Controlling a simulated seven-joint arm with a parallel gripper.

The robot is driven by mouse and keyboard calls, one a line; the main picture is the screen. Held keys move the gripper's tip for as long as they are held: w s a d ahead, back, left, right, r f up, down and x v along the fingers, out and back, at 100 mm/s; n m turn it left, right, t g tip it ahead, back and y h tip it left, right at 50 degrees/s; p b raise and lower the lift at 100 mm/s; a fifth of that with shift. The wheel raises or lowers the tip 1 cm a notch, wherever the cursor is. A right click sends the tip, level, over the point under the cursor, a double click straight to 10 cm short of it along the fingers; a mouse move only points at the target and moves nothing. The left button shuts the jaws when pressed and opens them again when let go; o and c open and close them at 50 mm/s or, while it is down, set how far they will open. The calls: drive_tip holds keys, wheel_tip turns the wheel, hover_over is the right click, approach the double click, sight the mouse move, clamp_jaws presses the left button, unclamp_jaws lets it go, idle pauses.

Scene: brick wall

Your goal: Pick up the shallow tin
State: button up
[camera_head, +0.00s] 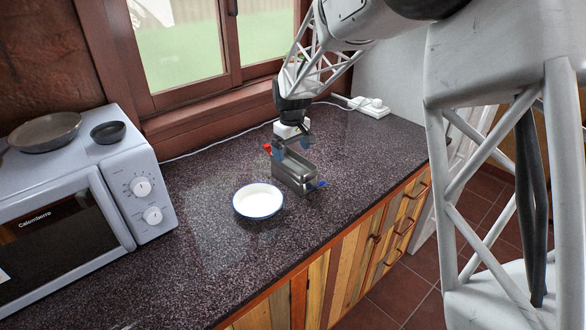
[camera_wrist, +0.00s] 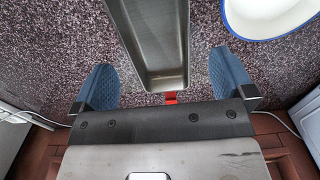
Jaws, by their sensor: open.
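My gripper (camera_head: 291,146) is over the back end of the tin, pointing down. Its blue fingers are open, one on each side of the tin's end in the wrist view (camera_wrist: 164,82), with gaps between. A red piece (camera_wrist: 171,98) shows at that end.
The white, blue-rimmed bowl (camera_head: 258,201) stands close to the tin's left. A microwave (camera_head: 150,192) with a pan (camera_head: 45,132) and a small dark bowl (camera_head: 108,132) on it is at left. A socket block (camera_head: 370,106) lies behind. The front counter (camera_head: 215,275) is clear.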

sight(293, 167)
drive_tip(key=shift+d+f, duration=0.15)
drive_tip(key=shift+f, duration=2.2)
drive_tip(key=shift+c, duration=0.3)
drive_tip(key=c, duration=0.9)
drive_tip(key=shift+r, duration=0.1)
drive_tip(key=shift+r, duration=0.4)
wheel_tip(293, 167, up, 3)
drive_tip(key=shift+s+f, duration=0.15)
drive_tip(key=s+d, duration=0.2)
drive_tip(key=s, duration=0.5)
drive_tip(key=s+d+r, duration=0.1)
drive_tip(key=s+d, duration=0.1)
drive_tip(key=s, duration=0.6)
drive_tip(key=shift+d+r, duration=0.15)
drive_tip(key=shift+d, duration=0.2)
